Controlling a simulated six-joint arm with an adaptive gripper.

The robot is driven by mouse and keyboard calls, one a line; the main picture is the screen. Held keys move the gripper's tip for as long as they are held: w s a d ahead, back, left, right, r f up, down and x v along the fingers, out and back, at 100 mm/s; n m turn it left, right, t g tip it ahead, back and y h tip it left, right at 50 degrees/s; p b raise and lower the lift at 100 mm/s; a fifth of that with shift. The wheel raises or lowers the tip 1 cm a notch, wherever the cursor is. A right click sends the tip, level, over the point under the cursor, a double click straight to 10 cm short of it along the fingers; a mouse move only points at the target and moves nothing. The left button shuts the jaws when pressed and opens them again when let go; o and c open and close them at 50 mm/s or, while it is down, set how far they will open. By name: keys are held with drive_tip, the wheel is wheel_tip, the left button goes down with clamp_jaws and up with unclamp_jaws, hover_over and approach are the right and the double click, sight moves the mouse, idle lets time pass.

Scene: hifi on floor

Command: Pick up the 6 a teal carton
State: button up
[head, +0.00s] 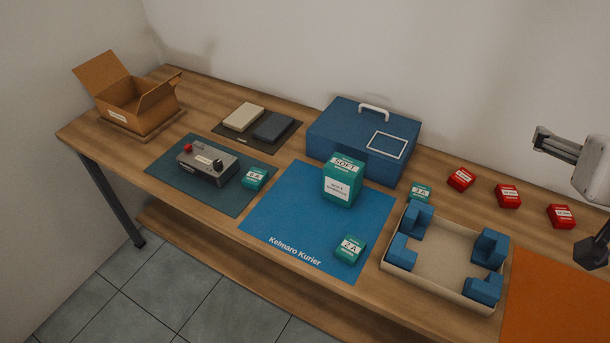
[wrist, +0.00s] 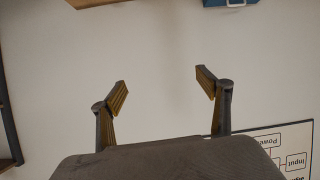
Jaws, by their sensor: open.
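Three small teal cartons stand on the table in the head view. One (head: 255,178) is on the dark teal mat, beside a grey device; its small label seems to read 6 A. Another (head: 349,248), apparently marked 2 A, is on the blue mat. A third (head: 419,191), apparently marked 3 A, is behind the tray and partly hidden. A larger teal carton marked SOFT (head: 342,182) stands on the blue mat. My gripper (wrist: 162,88) is open and empty in the wrist view, facing the wall. It is far right of the cartons.
The grey device (head: 207,165) has a red knob. A blue case (head: 362,137), an open cardboard box (head: 135,104), a beige tray (head: 438,294) with blue blocks, and red cartons (head: 508,196) are also on the table. Bare wood separates the mats from the box.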

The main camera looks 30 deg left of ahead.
drive_tip(key=w+a+r+n+t+y, duration=0.1)
drive_tip(key=w+a+r+n+y, duration=0.2)
drive_tip(key=w+a, duration=0.9)
drive_tip(key=w+a+f+n+g+y, duration=0.1)
drive_tip(key=w+a+f+n+y, duration=0.2)
drive_tip(key=a, duration=0.5)
drive_tip(key=w+a+f+n+y, duration=0.1)
drive_tip(key=w+a+f+y, duration=0.1)
drive_tip(key=a+f, duration=0.45)
drive_tip(key=n+g+y, duration=0.3)
drive_tip(key=n+g, duration=0.2)
drive_tip(key=g, duration=0.3)
approach(256, 178)
drive_tip(key=shift+x, duration=0.75)
drive_tip(key=shift+w+a, duration=0.1)
drive_tip(key=shift+a, duration=0.05)
drive_tip(key=shift+x, duration=1.15)
